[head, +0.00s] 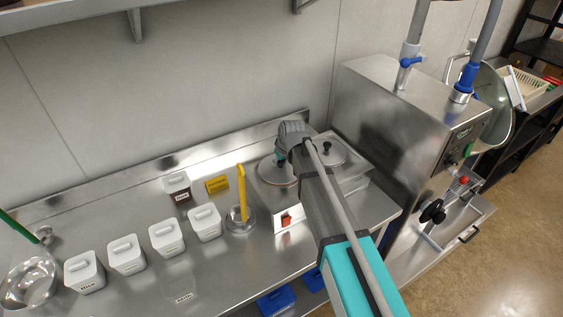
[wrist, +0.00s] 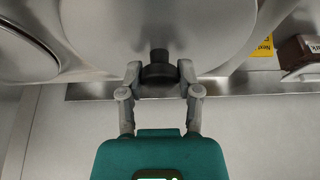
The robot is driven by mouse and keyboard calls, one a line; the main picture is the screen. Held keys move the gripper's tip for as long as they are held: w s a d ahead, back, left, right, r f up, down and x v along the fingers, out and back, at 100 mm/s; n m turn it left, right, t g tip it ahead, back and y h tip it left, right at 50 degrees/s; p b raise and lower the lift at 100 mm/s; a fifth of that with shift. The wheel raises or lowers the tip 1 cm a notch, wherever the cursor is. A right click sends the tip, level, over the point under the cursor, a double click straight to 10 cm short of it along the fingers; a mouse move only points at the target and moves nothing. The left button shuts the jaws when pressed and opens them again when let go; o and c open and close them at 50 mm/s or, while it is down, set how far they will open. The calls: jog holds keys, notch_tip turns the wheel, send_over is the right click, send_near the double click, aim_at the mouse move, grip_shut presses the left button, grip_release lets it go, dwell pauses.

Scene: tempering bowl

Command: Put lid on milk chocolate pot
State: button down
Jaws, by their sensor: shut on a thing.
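My gripper (wrist: 158,78) is shut on the black knob (wrist: 159,57) of a round metal lid (wrist: 160,25), its fingers on either side of the knob. In the head view this lid (head: 272,174) lies over the left part of a steel two-pot warmer (head: 354,186), partly hidden by my arm. The lid looks roughly level. I cannot tell whether it rests on the pot rim or hangs just above it. A second lid (head: 333,158) with a black knob sits on the right pot. The inside of the left pot is hidden.
Left of the warmer stand a yellow-handled tool (head: 242,195) on a round metal base, a yellow sign (head: 217,185), a dark-labelled container (head: 177,187) and several white lidded containers (head: 167,238). A steel machine (head: 405,115) stands close on the right. The wall runs behind.

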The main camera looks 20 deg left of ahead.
jog(key=shift+f+b, duration=0.35)
jog(key=shift+f, duration=0.05)
jog(key=shift+c, duration=1)
grip_release()
jog(key=shift+r, duration=0.15)
